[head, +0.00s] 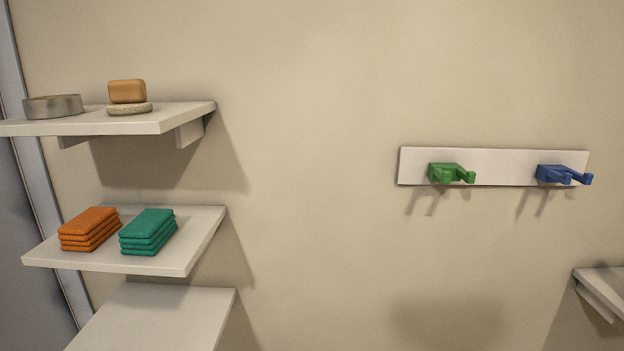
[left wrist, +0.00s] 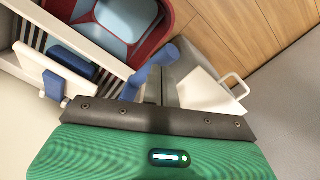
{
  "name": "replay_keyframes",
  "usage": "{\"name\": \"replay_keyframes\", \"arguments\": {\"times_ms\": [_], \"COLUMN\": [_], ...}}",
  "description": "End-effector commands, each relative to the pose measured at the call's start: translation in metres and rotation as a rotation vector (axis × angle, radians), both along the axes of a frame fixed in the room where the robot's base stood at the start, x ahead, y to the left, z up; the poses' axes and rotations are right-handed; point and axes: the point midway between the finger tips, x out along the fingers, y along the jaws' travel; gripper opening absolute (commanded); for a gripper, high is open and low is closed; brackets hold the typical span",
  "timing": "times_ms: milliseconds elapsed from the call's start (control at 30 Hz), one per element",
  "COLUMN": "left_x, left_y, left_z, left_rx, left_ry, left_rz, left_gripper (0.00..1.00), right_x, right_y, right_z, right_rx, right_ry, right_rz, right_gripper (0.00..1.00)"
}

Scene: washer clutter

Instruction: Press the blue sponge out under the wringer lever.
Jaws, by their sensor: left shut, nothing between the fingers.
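In the left wrist view, a dark blue block (left wrist: 72,62), likely the blue sponge, lies on a slatted white tray (left wrist: 112,62). A pale plate (left wrist: 40,70) with a blue end piece stands beside it, partly over the tray. A blue bar (left wrist: 150,68) slants up to the right over the tray's edge; I cannot tell whether either is the wringer lever. My left gripper (left wrist: 150,118), with a green housing and dark crosspiece, fills the bottom. It is shut and empty; its fingertips are not clear. The head view shows neither gripper, sponge nor wringer.
A red tub (left wrist: 178,14) with light blue contents stands beyond the tray. A pale handled container (left wrist: 205,92) is at right.

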Motion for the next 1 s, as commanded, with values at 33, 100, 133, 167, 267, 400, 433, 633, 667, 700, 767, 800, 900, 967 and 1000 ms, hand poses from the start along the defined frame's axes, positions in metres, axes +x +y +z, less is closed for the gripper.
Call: {"name": "replay_keyframes", "arguments": {"times_ms": [33, 100, 133, 167, 267, 400, 433, 633, 667, 700, 767, 800, 900, 967, 1000], "left_x": [0.000, 0.000, 0.000, 0.000, 0.000, 0.000, 0.000, 0.000, 0.000, 0.000, 0.000, 0.000, 0.000, 0.000, 0.000], "left_y": [0.000, 0.000, 0.000, 0.000, 0.000, 0.000, 0.000, 0.000, 0.000, 0.000, 0.000, 0.000, 0.000, 0.000, 0.000], "left_z": [-0.001, -0.003, -0.003, -0.004, -0.006, -0.009, -0.010, -0.012, -0.012, -0.012, -0.012, -0.012, -0.012, -0.012, -0.012], "left_rx": [0.000, 0.000, 0.000, 0.000, 0.000, 0.000, 0.000, 0.001, 0.001, 0.001, 0.001, 0.001, 0.001, 0.001, 0.001], "left_ry": [0.000, 0.000, 0.000, 0.000, 0.001, 0.001, 0.001, 0.000, 0.000, 0.000, 0.000, 0.000, 0.000, 0.000, 0.000], "left_rz": [0.000, 0.000, 0.000, 0.000, 0.000, 0.000, 0.000, 0.000, 0.000, 0.000, 0.000, 0.000, 0.000, 0.000, 0.000], "left_gripper": [0.00, 0.00, 0.00, 0.00, 0.00, 0.00, 0.00, 0.00, 0.00, 0.00, 0.00, 0.00, 0.00, 0.00, 0.00], "right_x": [0.000, 0.000, 0.000, 0.000, 0.000, 0.000, 0.000, 0.000, 0.000, 0.000, 0.000, 0.000, 0.000, 0.000, 0.000], "right_y": [0.000, 0.000, -0.001, -0.001, -0.001, -0.001, -0.001, -0.001, -0.001, -0.001, -0.001, -0.001, -0.001, -0.001, -0.001], "right_z": [-0.001, -0.001, -0.001, -0.001, -0.002, -0.003, -0.003, -0.004, -0.004, -0.004, -0.004, -0.004, -0.004, -0.004, -0.004], "right_rx": [-0.001, -0.001, -0.001, -0.001, -0.001, -0.002, -0.002, -0.002, -0.002, -0.002, -0.002, -0.002, -0.002, -0.002, -0.002], "right_ry": [0.000, 0.000, 0.000, 0.000, 0.000, 0.000, 0.000, 0.000, 0.000, 0.000, 0.000, 0.000, 0.000, 0.000, 0.000], "right_rz": [0.000, 0.000, 0.000, 0.000, 0.001, 0.000, 0.000, 0.000, 0.000, 0.000, 0.000, 0.000, 0.000, 0.000, 0.000], "right_gripper": [0.36, 0.36, 0.36, 0.36, 0.36, 0.36, 0.36, 0.36, 0.36, 0.36, 0.36, 0.36, 0.36, 0.36, 0.36]}}
